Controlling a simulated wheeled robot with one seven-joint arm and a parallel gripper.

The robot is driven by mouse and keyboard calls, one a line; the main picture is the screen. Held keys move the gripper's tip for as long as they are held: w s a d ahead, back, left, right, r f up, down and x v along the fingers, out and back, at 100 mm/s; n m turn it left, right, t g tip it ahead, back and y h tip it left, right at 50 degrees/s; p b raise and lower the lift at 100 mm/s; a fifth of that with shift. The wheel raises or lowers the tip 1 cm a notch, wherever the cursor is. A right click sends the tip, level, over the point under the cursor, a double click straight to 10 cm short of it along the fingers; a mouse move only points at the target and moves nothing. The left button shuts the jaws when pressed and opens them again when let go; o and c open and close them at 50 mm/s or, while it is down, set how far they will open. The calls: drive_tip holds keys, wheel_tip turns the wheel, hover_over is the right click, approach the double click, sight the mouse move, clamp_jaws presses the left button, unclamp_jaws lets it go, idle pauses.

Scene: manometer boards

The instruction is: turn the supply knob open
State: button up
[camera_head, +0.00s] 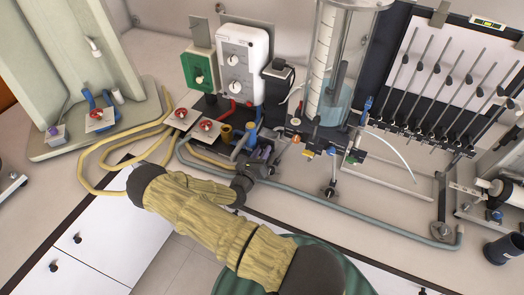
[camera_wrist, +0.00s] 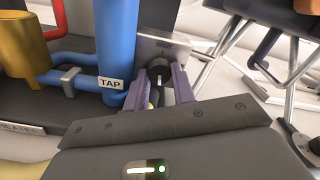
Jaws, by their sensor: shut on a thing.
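In the head view, my gripper (camera_head: 264,154) reaches the front of the bench near the blue pipework, and the knob is hidden there. How far the knob is turned cannot be told.
A blue pipe (camera_wrist: 96,50) labelled TAP and a yellow cup (camera_wrist: 22,45) stand close left of my fingers. A clear water cylinder (camera_head: 328,80) and a sloped manometer board (camera_head: 440,75) stand to the right. Yellow hoses (camera_head: 100,148) loop on the left.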

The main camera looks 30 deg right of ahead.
idle(0.4)
drive_tip(key=o, duration=1)
drive_tip(key=shift+a, duration=0.2)
